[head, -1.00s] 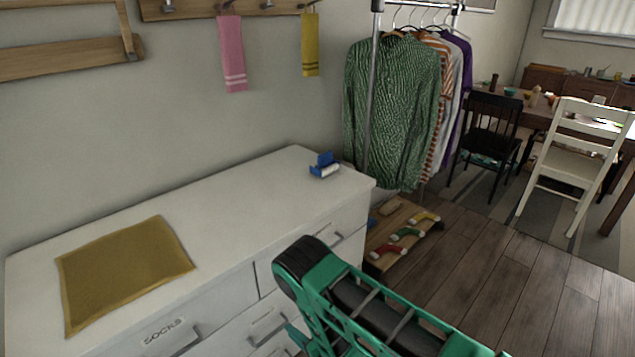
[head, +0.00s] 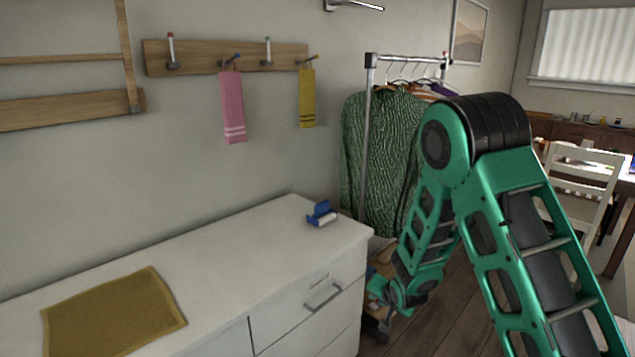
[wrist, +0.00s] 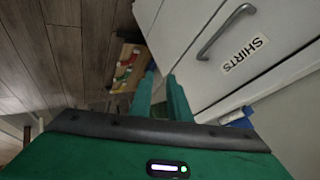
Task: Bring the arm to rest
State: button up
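My green arm stands folded at the right of the head view, with its elbow high in front of the clothes rack. The forearm hangs down to the wrist, beside the white dresser's (head: 225,262) right end. My gripper (wrist: 161,76) shows in the wrist view as two green fingers with a narrow gap between them. Nothing is seen held there. The fingers point past the dresser's SHIRTS drawer (wrist: 228,47) towards the floor side. In the head view the fingers are too small and partly hidden to read.
A blue-and-white item (head: 321,214) and a mustard cloth (head: 113,313) lie on the dresser. A low wooden shelf with coloured items (wrist: 127,66) stands beside it. The clothes rack (head: 368,130) is behind my arm. A white chair (head: 582,190) stands at the right. Wooden floor (wrist: 50,55) is partly clear.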

jog(key=s+d+r+g+h, duration=0.1)
jog(key=s+d+r+g, duration=0.1)
jog(key=s+d+r, duration=0.7)
jog(key=s+d+r+g+h, duration=0.2)
jog(key=s+d+r+g, duration=0.1)
jog(key=s+d+r, duration=0.55)
jog(key=s+d+r+g+y, duration=0.1)
jog(key=s+d+r, duration=0.1)
jog(key=s, duration=1.1)
jog(key=s+d+r+g+y, duration=0.1)
jog(key=s+d+r+g, duration=0.1)
jog(key=s, duration=1.2)
jog(key=shift+d+r+g, duration=0.3)
jog(key=shift+d+r, duration=0.2)
jog(key=shift+r, duration=0.4)
